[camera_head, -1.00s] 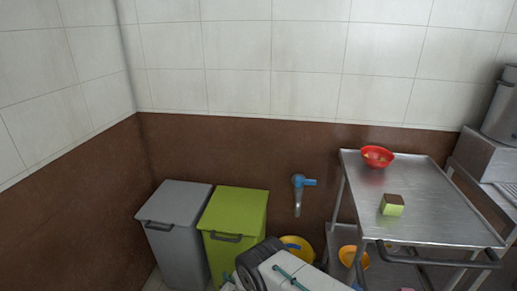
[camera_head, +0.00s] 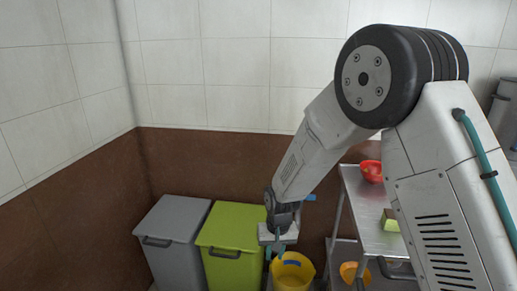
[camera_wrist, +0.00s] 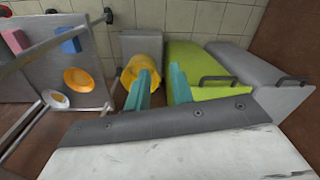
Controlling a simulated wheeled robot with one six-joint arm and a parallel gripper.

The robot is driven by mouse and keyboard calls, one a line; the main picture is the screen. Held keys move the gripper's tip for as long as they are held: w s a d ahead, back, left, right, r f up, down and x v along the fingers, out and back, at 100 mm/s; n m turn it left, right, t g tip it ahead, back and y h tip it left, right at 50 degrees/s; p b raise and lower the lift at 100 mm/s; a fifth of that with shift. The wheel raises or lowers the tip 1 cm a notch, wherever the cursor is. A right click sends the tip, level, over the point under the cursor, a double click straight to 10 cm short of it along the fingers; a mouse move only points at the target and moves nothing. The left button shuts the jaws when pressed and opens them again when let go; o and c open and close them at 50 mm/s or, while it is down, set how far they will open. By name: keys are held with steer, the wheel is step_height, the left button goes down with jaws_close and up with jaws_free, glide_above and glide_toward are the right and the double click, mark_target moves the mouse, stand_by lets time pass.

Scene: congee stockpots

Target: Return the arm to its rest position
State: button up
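My arm rises on the right of the head view, bends at a large dark joint and slopes down to the left. My gripper (camera_head: 278,250) hangs low in the head view, by the front of the green bin (camera_head: 236,228) and over a yellow bucket (camera_head: 293,274). In the wrist view, the teal fingers of my gripper (camera_wrist: 161,78) stand apart with nothing seen between them. The yellow bucket (camera_wrist: 144,63) shows just past the fingertips; I cannot tell whether they touch it.
A grey bin (camera_head: 174,225) stands left of the green bin, near the wall corner. A metal cart (camera_head: 366,205) with a red bowl (camera_head: 371,171) and a green-brown block (camera_head: 390,222) is partly hidden behind my arm. Its lower shelf holds an orange bowl (camera_wrist: 82,80).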

steer(key=s+d+r, duration=1)
steer(key=s+r, duration=0.5)
steer(key=s+d+r+m+t, duration=0.1)
steer(key=s+d+r, duration=1)
steer(key=s+r, duration=0.4)
steer(key=shift+s+d+h, duration=0.3)
steer(key=shift+s, duration=0.5)
